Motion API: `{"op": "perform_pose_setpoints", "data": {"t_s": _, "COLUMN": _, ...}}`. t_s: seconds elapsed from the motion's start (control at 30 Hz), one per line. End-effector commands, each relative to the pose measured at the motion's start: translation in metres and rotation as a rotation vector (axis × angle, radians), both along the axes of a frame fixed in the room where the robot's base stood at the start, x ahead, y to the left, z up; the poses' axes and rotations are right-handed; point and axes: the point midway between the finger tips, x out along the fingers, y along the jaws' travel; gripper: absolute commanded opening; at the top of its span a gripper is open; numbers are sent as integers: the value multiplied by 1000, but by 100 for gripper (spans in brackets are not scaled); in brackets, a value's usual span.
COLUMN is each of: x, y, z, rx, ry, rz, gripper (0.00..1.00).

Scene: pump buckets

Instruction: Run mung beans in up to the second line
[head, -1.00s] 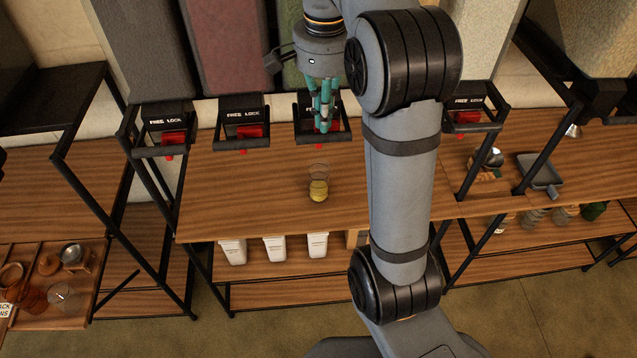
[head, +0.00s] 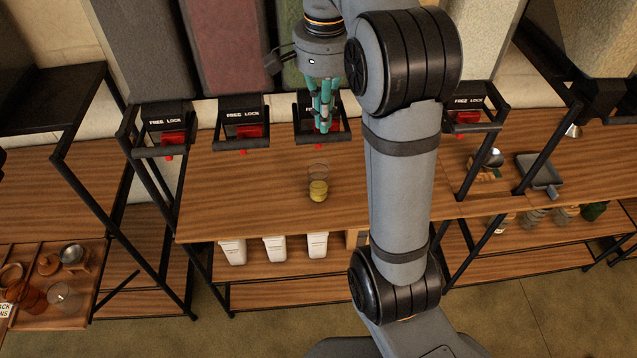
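A clear jar (head: 318,170) stands upright on the wooden counter below the third dispenser from the left. Yellowish-green beans (head: 318,190) fill its lower part; its marked lines are too small to read. Above it, the green-filled bin (head: 290,55) ends in a black dispenser frame (head: 343,136) with a red part. My gripper (head: 324,125), with teal fingers, points down at this dispenser's red part. The fingers look close together, but whether they are shut or touching the red part is too small to tell. My arm hides the dispenser to the right of it.
More dispensers with red parts stand at left (head: 172,138), (head: 243,132) and right (head: 467,118). White containers (head: 275,248) sit on the shelf below. A tray (head: 60,290) with cups and jars is at lower left. The counter left of the jar is clear.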

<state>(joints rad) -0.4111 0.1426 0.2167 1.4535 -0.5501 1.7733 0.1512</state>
Motion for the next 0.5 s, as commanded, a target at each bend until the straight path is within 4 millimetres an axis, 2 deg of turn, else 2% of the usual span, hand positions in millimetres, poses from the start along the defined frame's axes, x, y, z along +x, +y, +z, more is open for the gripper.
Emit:
{"op": "perform_pose_setpoints", "data": {"t_s": 0.23, "x": 0, "y": 0, "z": -8, "rx": 0, "ry": 0, "rz": 0, "gripper": 0}}
{"op": "perform_pose_setpoints", "data": {"t_s": 0.5, "x": 0, "y": 0, "z": -8, "rx": 0, "ry": 0, "rz": 0, "gripper": 0}}
